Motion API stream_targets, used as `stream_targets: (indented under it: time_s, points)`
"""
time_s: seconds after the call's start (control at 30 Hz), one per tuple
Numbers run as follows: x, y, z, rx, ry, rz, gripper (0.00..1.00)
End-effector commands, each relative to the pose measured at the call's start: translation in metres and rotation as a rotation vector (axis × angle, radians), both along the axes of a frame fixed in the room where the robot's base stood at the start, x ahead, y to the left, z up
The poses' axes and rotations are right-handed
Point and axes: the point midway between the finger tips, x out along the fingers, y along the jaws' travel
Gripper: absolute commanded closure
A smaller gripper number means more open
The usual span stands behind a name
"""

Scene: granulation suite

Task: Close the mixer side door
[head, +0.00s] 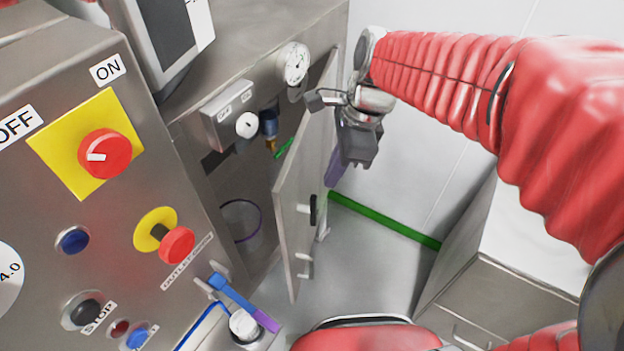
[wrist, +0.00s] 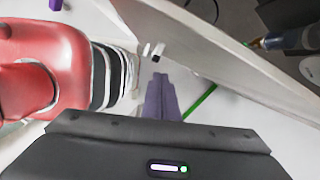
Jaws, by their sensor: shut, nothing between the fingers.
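The mixer side door (head: 294,205) is a flat grey metal panel standing open, angled out from the cabinet. A black handle (head: 315,210) shows near its lower part. In the wrist view the door (wrist: 225,50) is a pale slab slanting from the top to the right. My gripper (head: 334,178) hangs on the right side of the door, away from the cabinet opening. Its purple fingers are together and empty, pointing down; they also show in the wrist view (wrist: 159,80). I cannot tell whether they touch the door.
The cabinet opening (head: 225,190) shows left of the door, with a gauge (head: 294,63) above. A control panel (head: 110,220) stands at the left front. A blue-purple lever (head: 240,300) is below. A white-topped cabinet (head: 515,250) stands at right. Floor (head: 370,260) between is clear.

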Motion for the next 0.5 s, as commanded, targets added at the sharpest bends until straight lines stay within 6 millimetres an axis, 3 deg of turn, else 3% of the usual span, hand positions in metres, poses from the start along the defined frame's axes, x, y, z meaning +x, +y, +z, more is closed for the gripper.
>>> stream_targets:
  time_s: [0.5]
  points:
    - [-0.050,-0.050,0.029,-0.215,-0.349,0.708,1.00]
